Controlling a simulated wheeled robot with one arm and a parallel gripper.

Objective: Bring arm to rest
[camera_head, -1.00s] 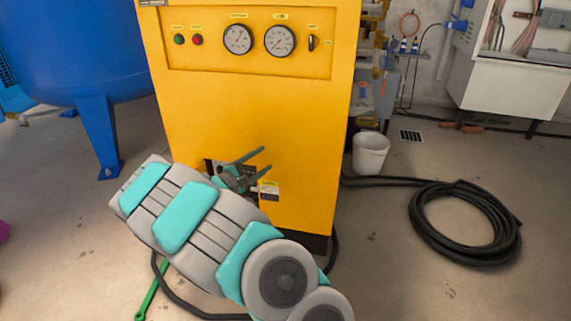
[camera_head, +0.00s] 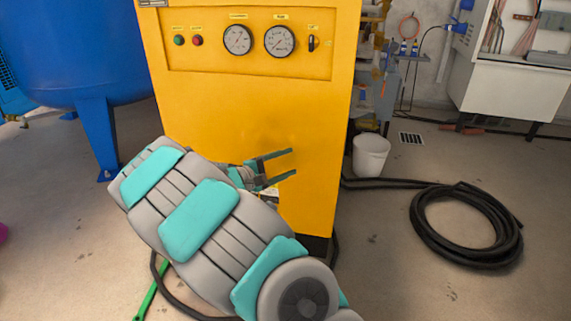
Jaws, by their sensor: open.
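My gripper (camera_head: 284,166) is open and empty, its two teal-tipped fingers apart and pointing right. It shows in front of the lower part of the yellow cabinet (camera_head: 240,110); I cannot tell how close it is to the panel. My grey and teal arm crosses the lower middle of the view and hides the cabinet's lower left part. The cabinet's front carries a left gauge (camera_head: 237,40), a right gauge (camera_head: 279,40), a green button (camera_head: 179,40), a red button (camera_head: 197,40) and a black switch (camera_head: 312,43).
A blue tank (camera_head: 80,50) on legs stands at the left. A white bucket (camera_head: 370,157) stands right of the cabinet. A coiled black hose (camera_head: 466,254) lies on the floor at right. A green bar (camera_head: 150,295) lies below my arm.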

